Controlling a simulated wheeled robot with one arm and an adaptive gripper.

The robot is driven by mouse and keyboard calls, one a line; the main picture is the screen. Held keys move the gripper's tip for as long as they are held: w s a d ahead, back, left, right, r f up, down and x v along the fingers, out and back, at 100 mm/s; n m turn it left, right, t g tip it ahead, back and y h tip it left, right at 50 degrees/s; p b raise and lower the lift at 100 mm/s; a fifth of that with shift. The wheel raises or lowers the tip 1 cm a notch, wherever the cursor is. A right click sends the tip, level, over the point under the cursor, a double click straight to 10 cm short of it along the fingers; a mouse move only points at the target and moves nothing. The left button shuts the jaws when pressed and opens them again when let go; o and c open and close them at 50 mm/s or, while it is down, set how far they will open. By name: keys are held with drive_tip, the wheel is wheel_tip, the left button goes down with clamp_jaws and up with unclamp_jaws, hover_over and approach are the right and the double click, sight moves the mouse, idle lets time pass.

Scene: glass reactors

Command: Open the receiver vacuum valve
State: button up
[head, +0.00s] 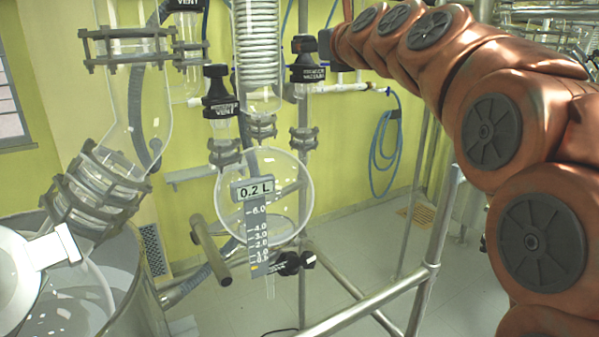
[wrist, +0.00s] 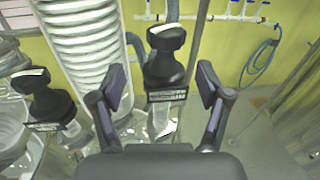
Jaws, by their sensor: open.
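The receiver vacuum valve (head: 307,62) is a black knob with a labelled collar on a glass neck, above the right side of the round receiver flask (head: 285,205). In the wrist view, a black valve knob (wrist: 165,68) with a labelled collar stands upright between and beyond my fingers. Its label is too blurred to read there. My gripper (wrist: 162,86) is open, with one finger on each side of this knob and no contact visible. In the head view, the dark end of my gripper (head: 328,46) is just right of the vacuum valve; its fingers are not clear.
The similar black receiver vent valve (head: 220,92) stands to the left; another black valve (wrist: 48,102) shows left in the wrist view. A glass coil condenser (head: 257,50) stands between the two valves. Metal rails (head: 370,305) cross below. A blue hose (head: 385,140) hangs on the wall.

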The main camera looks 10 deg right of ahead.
drive_tip(key=s+a+f+n+g, duration=0.2)
drive_tip(key=s+f+n, duration=0.1)
drive_tip(key=f, duration=0.4)
drive_tip(key=s+a+f+n+g+p, duration=0.1)
drive_tip(key=s+a+f+n+g, duration=0.1)
drive_tip(key=f+n, duration=0.4)
drive_tip(key=s+a+f+n+g, duration=0.2)
drive_tip(key=s+f+n, duration=0.3)
drive_tip(key=f, duration=0.4)
drive_tip(key=shift+s+g+p, duration=0.25)
drive_tip(key=shift+g+p, duration=0.1)
drive_tip(key=shift+g, duration=0.55)
drive_tip(key=shift+d, duration=0.1)
